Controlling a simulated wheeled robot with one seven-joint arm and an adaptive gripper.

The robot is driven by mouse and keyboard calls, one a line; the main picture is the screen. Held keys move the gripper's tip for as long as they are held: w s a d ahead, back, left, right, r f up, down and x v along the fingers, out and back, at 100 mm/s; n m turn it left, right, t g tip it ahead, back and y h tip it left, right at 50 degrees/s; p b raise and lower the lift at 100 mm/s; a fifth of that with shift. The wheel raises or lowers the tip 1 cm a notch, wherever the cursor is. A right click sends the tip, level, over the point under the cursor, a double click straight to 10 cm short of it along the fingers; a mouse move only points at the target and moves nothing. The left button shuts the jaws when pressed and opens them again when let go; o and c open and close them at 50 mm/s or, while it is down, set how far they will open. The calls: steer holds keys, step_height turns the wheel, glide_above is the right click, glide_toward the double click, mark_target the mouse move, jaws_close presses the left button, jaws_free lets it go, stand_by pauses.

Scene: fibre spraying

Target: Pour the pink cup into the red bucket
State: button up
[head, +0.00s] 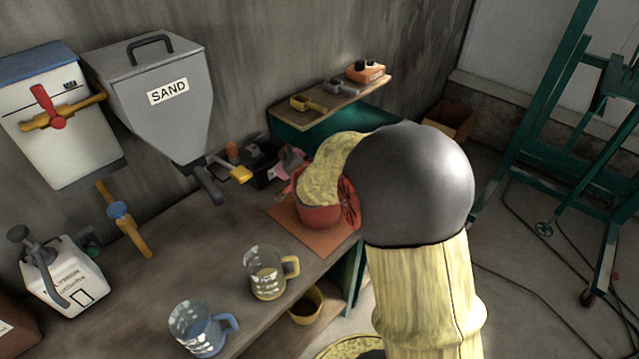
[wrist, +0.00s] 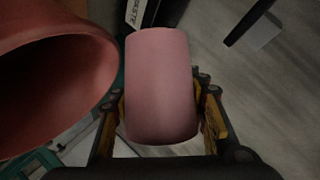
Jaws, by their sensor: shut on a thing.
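The pink cup (wrist: 162,85) fills the middle of the wrist view, held between the yellow-padded fingers of my gripper (wrist: 164,118). The red bucket (wrist: 105,60) is close on the left in the wrist view, with its wide dark opening showing. The cup is beside the bucket's rim there; I cannot tell its tilt or contents. In the head view the red bucket (head: 318,217) stands on a brown board, partly hidden behind my arm. A pinkish piece, likely the cup (head: 291,163), shows just behind it.
Two glass mugs, one with yellowish contents (head: 266,273) and one blue (head: 200,328), stand on the bench's front. A grey sand hopper (head: 165,95) hangs on the wall at left. A shelf (head: 330,105) with scoops is behind the bucket. A green frame (head: 545,120) stands right.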

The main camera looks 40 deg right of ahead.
steer(key=shift+r+m+t+y+p, duration=0.3)
steer(key=shift+r+m+t+p, duration=0.1)
steer(key=shift+r+m+t, duration=0.15)
stand_by(0.7)
steer(key=shift+f+m+t, duration=0.45)
steer(key=shift+m, duration=0.2)
stand_by(0.7)
steer(key=shift+d+r+m+t+y, duration=0.1)
steer(key=shift+r+m+t+y, duration=0.25)
steer(key=shift+m+t, duration=0.2)
stand_by(0.8)
steer(key=shift+s+d+f+m+t+b, duration=0.25)
steer(key=shift+s+d+f+m+b, duration=0.2)
steer(key=shift+s+d+m, duration=0.2)
stand_by(0.6)
steer(key=shift+s+r+m, duration=0.1)
steer(key=shift+r+m, duration=0.1)
steer(key=shift+m, duration=0.1)
stand_by(0.4)
steer(key=shift+w+a+f+n+g+p, duration=0.15)
steer(key=shift+w+a+n+g, duration=0.25)
steer(key=shift+n, duration=0.35)
steer(key=shift+w+a+n+g+p, duration=0.15)
steer(key=shift+w+a+n+g, duration=0.25)
steer(key=shift+n, duration=0.35)
